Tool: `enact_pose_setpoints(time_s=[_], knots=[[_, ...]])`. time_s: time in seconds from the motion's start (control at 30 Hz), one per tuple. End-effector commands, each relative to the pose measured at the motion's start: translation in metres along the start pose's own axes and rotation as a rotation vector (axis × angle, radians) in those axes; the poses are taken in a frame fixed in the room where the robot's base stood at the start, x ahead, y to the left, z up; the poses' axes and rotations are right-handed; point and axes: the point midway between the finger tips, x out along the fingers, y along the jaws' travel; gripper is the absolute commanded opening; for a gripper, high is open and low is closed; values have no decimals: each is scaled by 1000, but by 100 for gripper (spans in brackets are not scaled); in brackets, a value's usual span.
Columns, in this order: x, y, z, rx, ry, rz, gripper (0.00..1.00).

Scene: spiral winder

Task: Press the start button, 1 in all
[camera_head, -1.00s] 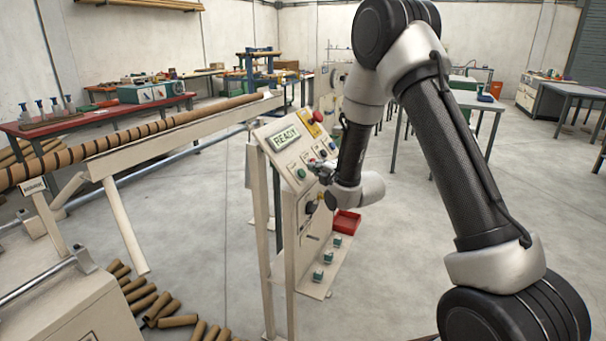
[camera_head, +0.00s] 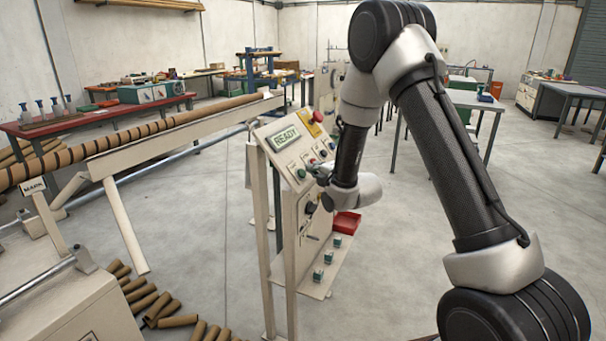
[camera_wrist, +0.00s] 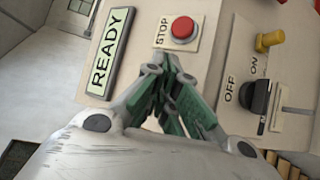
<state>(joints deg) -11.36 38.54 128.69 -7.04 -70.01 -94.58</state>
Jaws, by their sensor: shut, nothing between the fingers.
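The control panel (camera_head: 273,150) stands at the centre of the head view, its display (camera_head: 286,138) reading READY. A green button (camera_head: 301,173), likely the start button, sits low on the panel face. My gripper (camera_head: 316,171) is shut and empty, just right of this button and close to the panel. I cannot tell whether it touches the button. In the wrist view my gripper's green fingers (camera_wrist: 174,98) are together in front of the panel, below the red STOP button (camera_wrist: 183,29). The green button is not visible there; the fingers may hide it.
A black OFF/ON switch (camera_wrist: 256,96) and a yellow knob (camera_wrist: 270,41) sit right of the fingers in the wrist view. A long striped tube (camera_head: 130,132) lies on the winder at left. Open floor lies to the right.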

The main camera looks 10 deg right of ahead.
Motion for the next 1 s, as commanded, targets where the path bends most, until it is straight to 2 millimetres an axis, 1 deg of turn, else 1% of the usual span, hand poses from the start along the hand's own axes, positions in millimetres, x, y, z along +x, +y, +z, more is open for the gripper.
enact_pose_setpoints(time_s=[0.53,0.8,1.0], knots=[[0,0,0,0,0,0,0],[5,-4,-4,0,0,0,0],[6,-4,-4,0,-1,0,0]])
